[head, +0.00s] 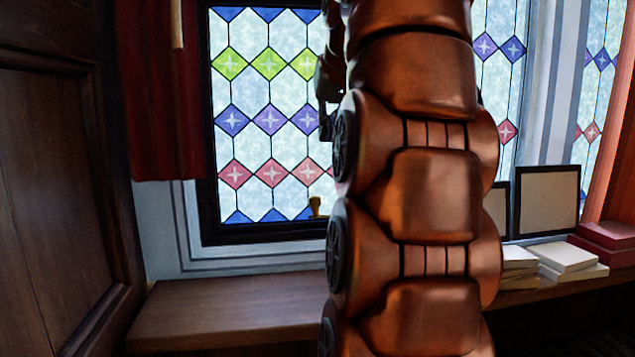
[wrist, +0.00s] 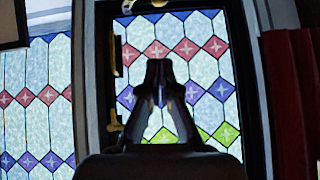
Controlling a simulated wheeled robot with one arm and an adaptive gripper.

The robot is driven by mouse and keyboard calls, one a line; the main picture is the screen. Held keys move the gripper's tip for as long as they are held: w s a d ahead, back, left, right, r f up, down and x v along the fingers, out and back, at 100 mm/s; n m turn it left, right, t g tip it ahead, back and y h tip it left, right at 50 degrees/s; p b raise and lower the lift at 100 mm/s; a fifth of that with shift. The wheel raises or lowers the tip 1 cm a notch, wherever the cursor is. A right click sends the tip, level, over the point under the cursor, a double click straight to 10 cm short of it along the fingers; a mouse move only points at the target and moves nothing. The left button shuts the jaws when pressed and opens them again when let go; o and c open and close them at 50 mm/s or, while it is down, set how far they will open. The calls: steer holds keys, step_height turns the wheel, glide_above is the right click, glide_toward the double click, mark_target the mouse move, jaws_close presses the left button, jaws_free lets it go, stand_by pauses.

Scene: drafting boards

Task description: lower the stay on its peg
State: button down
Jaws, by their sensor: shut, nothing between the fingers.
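The stay appears as a small brass piece (head: 315,206) on the lower rail of the window in the head view, just left of my arm, which hides the rest. In the wrist view, which looks upside down, brass fittings (wrist: 143,5) show at the top edge, partly cut off. I cannot tell the peg from the stay there. My gripper (wrist: 160,68) is shut and empty in front of the leaded glass, apart from the brass fittings in the picture.
The dark-framed window (head: 268,120) has coloured diamond panes. A brass handle (wrist: 116,122) is on its side frame. A red curtain (head: 160,90) hangs at left. A wooden sill (head: 235,308) runs below. White books (head: 567,256) and a framed panel (head: 545,202) stand at right.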

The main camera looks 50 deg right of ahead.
stand_by(0.3)
steer(key=b, duration=0.6)
glide_above(318, 213)
step_height(318, 213, down, 8)
steer(key=shift+d+r, duration=0.1)
steer(key=shift+r, duration=0.05)
steer(key=shift+f, duration=0.2)
steer(key=shift+f+p, duration=0.3)
steer(key=shift+f, duration=1.3)
